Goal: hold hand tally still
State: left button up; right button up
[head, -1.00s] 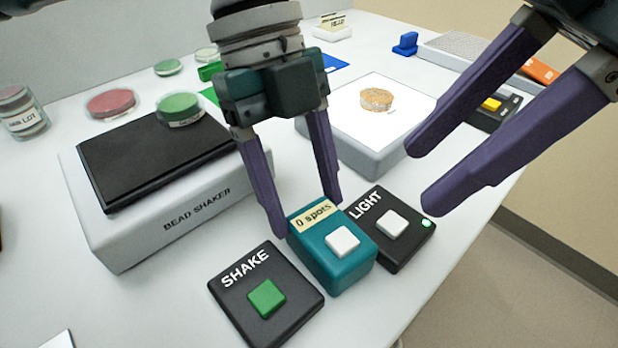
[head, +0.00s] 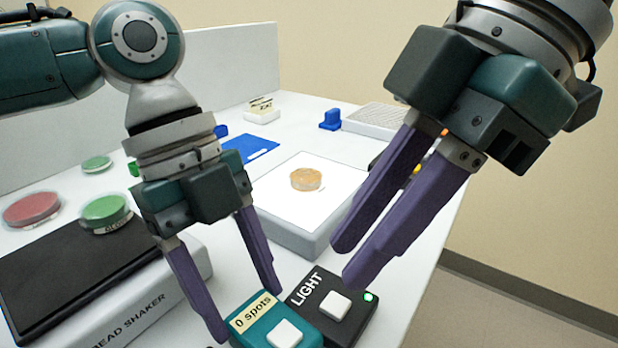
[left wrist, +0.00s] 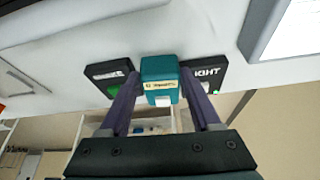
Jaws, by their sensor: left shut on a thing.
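The hand tally (head: 258,318) is a teal box with a white button and a label reading "0 spots". It stands on the table at the bottom of the head view, its lower part cut off. My left gripper (head: 245,308) is shut on it, one finger on each side. The left wrist view also shows the tally (left wrist: 158,72) between the two purple fingers (left wrist: 160,108). My right gripper (head: 350,260) is open and empty, in the air above and right of the tally.
The black LIGHT box (head: 335,305), its green lamp lit, stands close right of the tally. The SHAKE box (left wrist: 110,74) is on its other side. The bead shaker (head: 150,305) is at left.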

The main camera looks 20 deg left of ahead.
grip_shut()
dwell(1.3)
